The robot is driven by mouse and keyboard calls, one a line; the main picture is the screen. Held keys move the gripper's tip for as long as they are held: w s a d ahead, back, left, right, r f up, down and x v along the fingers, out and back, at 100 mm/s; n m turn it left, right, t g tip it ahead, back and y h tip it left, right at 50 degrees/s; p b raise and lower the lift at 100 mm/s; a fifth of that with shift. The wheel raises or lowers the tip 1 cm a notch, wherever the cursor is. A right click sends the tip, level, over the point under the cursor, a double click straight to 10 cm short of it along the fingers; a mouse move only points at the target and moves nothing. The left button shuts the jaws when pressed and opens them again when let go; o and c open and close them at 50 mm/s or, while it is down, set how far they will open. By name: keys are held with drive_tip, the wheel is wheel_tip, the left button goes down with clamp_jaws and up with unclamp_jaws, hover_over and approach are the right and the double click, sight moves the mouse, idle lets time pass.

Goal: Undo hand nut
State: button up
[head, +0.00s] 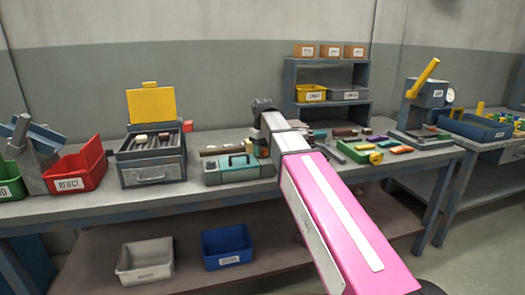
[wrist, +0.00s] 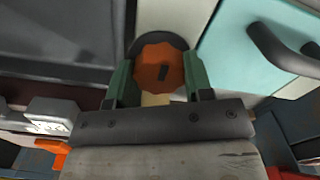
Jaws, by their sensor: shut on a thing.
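Left on the bench (head: 90,203) are a grey drawer unit (head: 150,173) with a yellow lid and a red bin (head: 78,172). Small coloured parts lie right of my arm. A shelf (head: 327,75) stands behind, and a yellow-levered press (head: 425,95) stands further right.

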drive_tip(key=o, duration=0.9)
wheel_tip(320, 180, up, 11)
drive_tip(key=shift+f, duration=0.1)
drive_tip(key=shift+s, duration=0.1)
idle(0.3)
